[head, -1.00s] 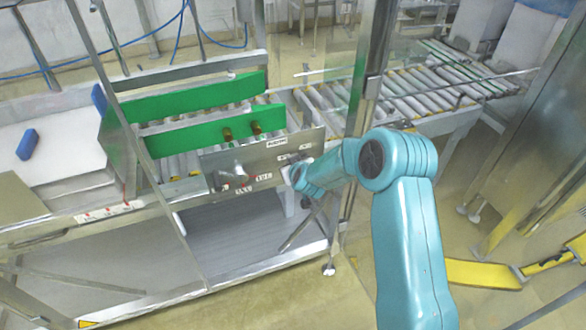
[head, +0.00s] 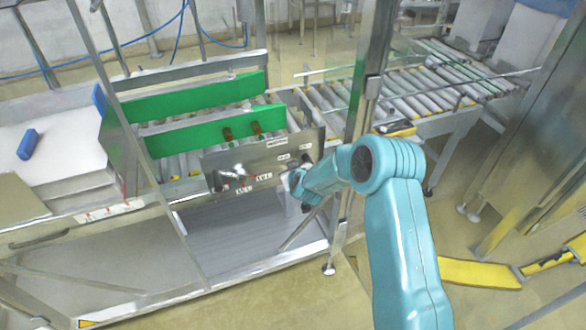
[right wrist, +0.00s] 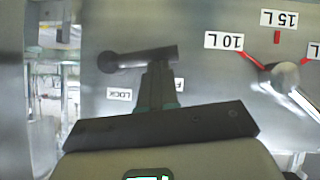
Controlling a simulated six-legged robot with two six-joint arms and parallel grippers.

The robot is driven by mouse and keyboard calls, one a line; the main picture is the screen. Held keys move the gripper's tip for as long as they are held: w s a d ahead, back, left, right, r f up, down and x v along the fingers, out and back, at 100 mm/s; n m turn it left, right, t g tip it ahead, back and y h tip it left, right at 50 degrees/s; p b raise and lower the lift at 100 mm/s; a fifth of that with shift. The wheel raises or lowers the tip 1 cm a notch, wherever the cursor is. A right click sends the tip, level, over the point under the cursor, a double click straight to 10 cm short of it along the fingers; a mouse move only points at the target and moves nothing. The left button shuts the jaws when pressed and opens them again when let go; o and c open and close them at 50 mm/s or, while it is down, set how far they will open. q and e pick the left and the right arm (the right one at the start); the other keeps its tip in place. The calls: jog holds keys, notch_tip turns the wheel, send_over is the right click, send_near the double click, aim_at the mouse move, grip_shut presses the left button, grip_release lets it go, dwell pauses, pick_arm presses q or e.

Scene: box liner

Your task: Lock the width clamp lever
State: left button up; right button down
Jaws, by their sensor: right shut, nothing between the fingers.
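A second label, partly hidden, sits right of my fingers. My right gripper (right wrist: 160,72) is shut and empty, its fingertips overlapping the lever's right part; whether they touch cannot be told. In the head view my right gripper (head: 298,180) is at the panel's right end, and the lever is not clear. My left gripper is not in view.
A volume selector (right wrist: 284,76) with 10 L and 15 L labels is right of the lever. Two green guide boards (head: 200,130) stand above rollers behind the panel. A metal post (head: 366,90) rises close to my right arm. A roller conveyor (head: 420,85) extends back right.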

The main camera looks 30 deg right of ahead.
jog(key=shift+f+h, duration=0.15)
jog(key=shift+h, duration=0.15)
jog(key=d+f+n+t+h+b, duration=0.1)
jog(key=d+f+n+h+b, duration=0.2)
jog(key=f+n+h+b, duration=0.4)
jog(key=shift+s+d+f+n+h+b, duration=0.15)
jog(key=shift+s+f+n+h+b, duration=0.3)
jog(key=shift+n+b, duration=1)
jog(key=shift+d+m+b, duration=0.1)
jog(key=shift+m+b, duration=0.35)
